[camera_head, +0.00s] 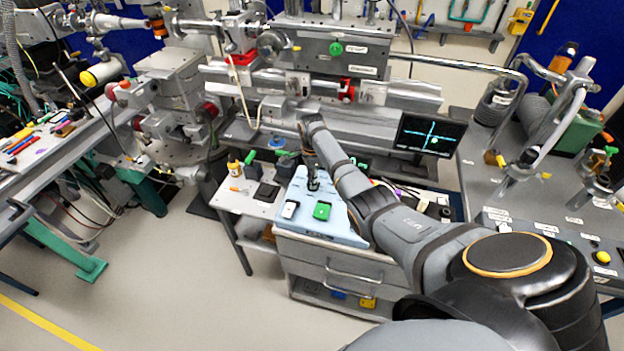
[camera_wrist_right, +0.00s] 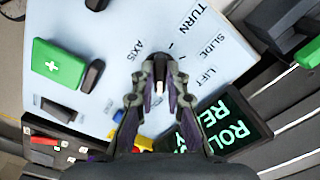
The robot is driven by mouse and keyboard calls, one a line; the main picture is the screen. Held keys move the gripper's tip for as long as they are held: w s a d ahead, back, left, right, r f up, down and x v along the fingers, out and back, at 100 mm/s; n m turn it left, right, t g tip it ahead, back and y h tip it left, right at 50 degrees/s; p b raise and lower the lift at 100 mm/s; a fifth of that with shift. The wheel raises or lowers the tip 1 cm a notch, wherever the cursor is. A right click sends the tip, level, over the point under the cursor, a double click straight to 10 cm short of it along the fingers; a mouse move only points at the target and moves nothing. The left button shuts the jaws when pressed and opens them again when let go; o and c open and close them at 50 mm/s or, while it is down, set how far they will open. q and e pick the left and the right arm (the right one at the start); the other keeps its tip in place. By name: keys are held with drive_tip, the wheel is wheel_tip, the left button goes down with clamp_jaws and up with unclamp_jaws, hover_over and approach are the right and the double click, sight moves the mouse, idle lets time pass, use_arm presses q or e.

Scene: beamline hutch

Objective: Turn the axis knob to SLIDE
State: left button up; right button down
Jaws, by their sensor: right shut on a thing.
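The light blue control panel (camera_head: 345,231) lies on top of a drawer cabinet. In the right wrist view, the panel (camera_wrist_right: 125,30) carries the printed words AXIS, TURN, SLIDE and LIFT. The last three fan out beside the dark axis knob (camera_wrist_right: 158,66). My right gripper (camera_wrist_right: 159,86) is shut on this knob. A pale mark shows between the fingertips; which label the knob points at I cannot tell. In the head view, my right gripper (camera_head: 313,183) reaches down onto the panel. My left gripper is not in view.
A green block with a white cross (camera_wrist_right: 59,65) and a dark lever-like part (camera_wrist_right: 92,76) sit on the panel near the knob. A small lit display (camera_wrist_right: 236,124) stands close to my right gripper. A monitor (camera_head: 430,135) stands behind, right of my arm.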

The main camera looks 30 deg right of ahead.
drive_tip(key=n+p, duration=0.2)
drive_tip(key=n, duration=0.2)
drive_tip(key=shift+r+p, duration=0.15)
drive_tip(key=shift+p, duration=0.15)
drive_tip(key=n+p, duration=0.1)
drive_tip(key=n, duration=0.1)
drive_tip(key=shift+s+n, duration=0.15)
drive_tip(key=shift+n, duration=0.25)
drive_tip(key=n+p, duration=0.1)
drive_tip(key=n, duration=0.2)
drive_tip(key=shift+n, duration=0.3)
drive_tip(key=n+p, duration=0.1)
drive_tip(key=n, duration=0.5)
drive_tip(key=shift+d, duration=0.1)
drive_tip(key=n, duration=0.6)
drive_tip(key=shift+s+d, duration=0.1)
drive_tip(key=shift+n, duration=0.4)
drive_tip(key=c, duration=1.4)
unclamp_jaws()
drive_tip(key=shift+o, duration=0.2)
